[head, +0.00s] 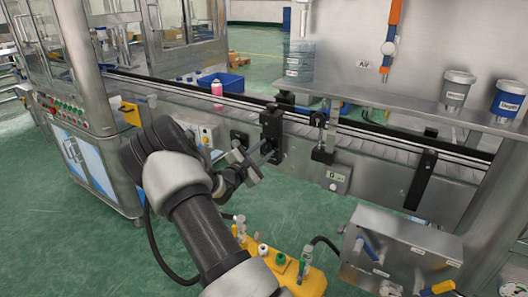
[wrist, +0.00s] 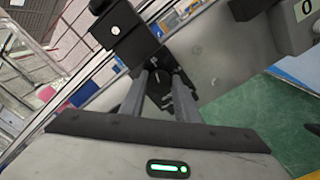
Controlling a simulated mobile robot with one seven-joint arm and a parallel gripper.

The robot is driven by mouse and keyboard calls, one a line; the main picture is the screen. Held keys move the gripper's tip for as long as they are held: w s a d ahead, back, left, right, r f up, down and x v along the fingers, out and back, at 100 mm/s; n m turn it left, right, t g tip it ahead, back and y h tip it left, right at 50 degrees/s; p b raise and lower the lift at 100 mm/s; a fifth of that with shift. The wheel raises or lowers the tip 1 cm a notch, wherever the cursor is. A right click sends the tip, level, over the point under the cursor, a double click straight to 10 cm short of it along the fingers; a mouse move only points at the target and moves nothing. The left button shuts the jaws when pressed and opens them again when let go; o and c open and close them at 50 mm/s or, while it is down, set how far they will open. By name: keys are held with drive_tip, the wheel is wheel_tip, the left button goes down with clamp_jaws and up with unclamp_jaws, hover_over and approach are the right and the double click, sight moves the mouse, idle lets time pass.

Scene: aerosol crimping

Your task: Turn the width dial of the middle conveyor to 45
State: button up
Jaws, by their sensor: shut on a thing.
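The middle conveyor (head: 365,152) is a long steel line with a dark rail. A black clamp block (head: 271,122) is fixed to its side; it shows tilted at the top of the wrist view (wrist: 112,28). Below the block, in the wrist view, a round black dial (wrist: 160,82) sits between the fingertips. My gripper (head: 264,154) reaches it from the front left and is shut on it, the two grey fingers (wrist: 158,90) on either side. The dial's number and pointer are too small to read.
A yellow box with fittings (head: 285,262) is below my arm. A steel control box (head: 395,255) stands at front right.

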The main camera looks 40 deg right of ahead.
drive_tip(key=o, duration=1)
drive_tip(key=shift+o, duration=0.2)
drive_tip(key=p+v, duration=0.1)
drive_tip(key=v, duration=1.6)
drive_tip(key=shift+a+p, duration=0.25)
drive_tip(key=shift+p, duration=0.1)
drive_tip(key=shift+s, duration=0.15)
